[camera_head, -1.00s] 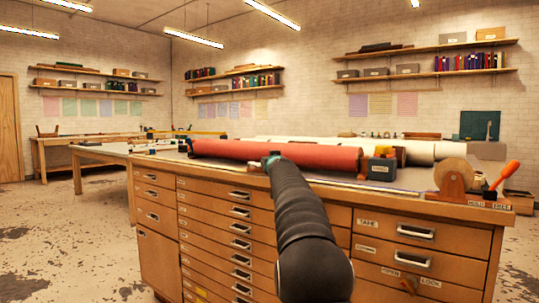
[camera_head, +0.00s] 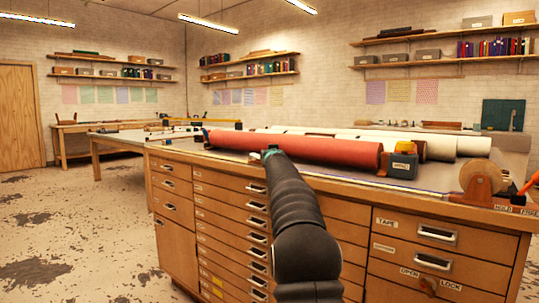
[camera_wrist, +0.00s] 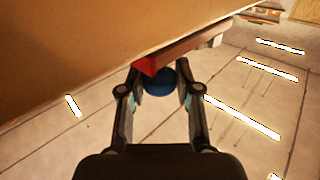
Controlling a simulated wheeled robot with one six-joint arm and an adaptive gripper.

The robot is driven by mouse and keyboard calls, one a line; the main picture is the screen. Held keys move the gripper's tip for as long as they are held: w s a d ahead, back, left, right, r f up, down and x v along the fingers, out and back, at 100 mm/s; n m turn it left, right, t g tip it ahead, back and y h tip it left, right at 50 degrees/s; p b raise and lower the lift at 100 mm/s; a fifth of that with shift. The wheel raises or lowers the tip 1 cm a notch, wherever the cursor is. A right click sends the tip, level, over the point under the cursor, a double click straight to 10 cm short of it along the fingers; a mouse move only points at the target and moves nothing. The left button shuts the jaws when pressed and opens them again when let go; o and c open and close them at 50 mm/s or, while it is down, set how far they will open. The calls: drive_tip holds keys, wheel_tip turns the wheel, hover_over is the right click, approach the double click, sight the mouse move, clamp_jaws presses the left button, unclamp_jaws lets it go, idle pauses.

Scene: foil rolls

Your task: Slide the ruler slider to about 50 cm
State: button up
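My gripper (camera_head: 270,154) is at the near side of the long bench in the head view, in front of the red roll. In the wrist view, its two fingers (camera_wrist: 160,90) stand well apart. A round blue knob (camera_wrist: 160,83) is between them near the tips, with narrow gaps seemingly at its sides. A red block (camera_wrist: 147,65) is just above the knob, at the end of a brownish bar. The ruler (camera_head: 370,180) appears as a pale strip along the bench's front edge. I cannot read its scale, and my arm hides part of it.
The red roll (camera_head: 300,148) lies along the bench, with white rolls (camera_head: 455,146) behind. A dark box (camera_head: 403,166), a tape dispenser (camera_head: 481,180) and an orange lever stand to the right. The drawer cabinet (camera_head: 230,222) is below. Floor at left is open.

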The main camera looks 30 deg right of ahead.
drive_tip(key=o, duration=0.3)
drive_tip(key=shift+r, duration=0.15)
drive_tip(key=shift+w+d+r, duration=0.1)
drive_tip(key=shift+r, duration=4.7)
